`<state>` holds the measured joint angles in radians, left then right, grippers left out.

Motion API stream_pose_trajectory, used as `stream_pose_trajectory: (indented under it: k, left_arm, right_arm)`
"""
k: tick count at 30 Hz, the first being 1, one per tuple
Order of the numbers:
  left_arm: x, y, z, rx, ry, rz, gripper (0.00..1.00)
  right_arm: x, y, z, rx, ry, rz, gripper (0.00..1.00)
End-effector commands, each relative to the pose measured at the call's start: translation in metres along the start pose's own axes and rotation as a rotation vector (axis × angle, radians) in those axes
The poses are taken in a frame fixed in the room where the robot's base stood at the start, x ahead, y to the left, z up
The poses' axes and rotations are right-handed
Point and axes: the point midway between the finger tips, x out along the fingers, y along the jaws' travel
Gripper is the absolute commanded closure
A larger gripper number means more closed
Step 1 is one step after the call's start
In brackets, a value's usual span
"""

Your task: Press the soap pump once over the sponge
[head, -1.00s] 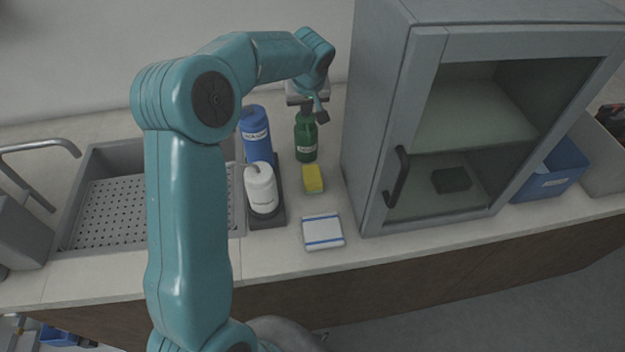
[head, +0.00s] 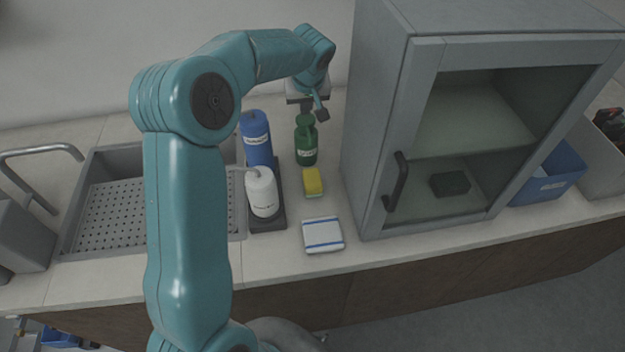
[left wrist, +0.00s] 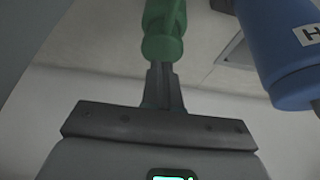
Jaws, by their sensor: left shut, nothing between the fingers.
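A white pump bottle (head: 262,192) stands upright, its thin spout pointing left toward the sink; its label is too small to read. The yellow sponge (head: 312,182) lies flat on the counter to its right. My left gripper (head: 307,107) is at the back of the counter, by the top of a green bottle (head: 306,143), well behind the pump bottle and sponge. In the left wrist view the gripper's dark fingers (left wrist: 162,72) are together and empty, with the green bottle (left wrist: 163,25) just beyond their tips. My right gripper is not in view.
A blue bottle (head: 256,138) stands behind the pump bottle and shows at upper right in the left wrist view (left wrist: 290,50). A blue-striped white cloth (head: 323,235) lies in front of the sponge. A glass-door cabinet (head: 398,110) bounds the right, a sink (head: 110,212) the left.

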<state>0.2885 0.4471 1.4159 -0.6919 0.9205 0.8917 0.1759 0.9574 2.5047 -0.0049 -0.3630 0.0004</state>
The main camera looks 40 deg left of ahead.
Motion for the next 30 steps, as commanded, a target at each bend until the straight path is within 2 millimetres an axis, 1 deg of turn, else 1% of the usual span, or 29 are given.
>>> stream_pose_trajectory:
  k: [14, 17, 30]
  left_arm:
    - [-0.001, 0.000, -0.001, 0.000, 0.001, 0.001, 1.00]
    - [-0.007, 0.000, -0.003, 0.000, 0.001, 0.001, 1.00]
    - [-0.052, 0.000, -0.022, -0.001, 0.002, 0.002, 1.00]
  right_arm:
    - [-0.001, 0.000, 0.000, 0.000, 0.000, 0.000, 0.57]
    - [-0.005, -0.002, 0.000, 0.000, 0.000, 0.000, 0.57]
    - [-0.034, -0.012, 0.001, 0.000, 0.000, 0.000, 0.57]
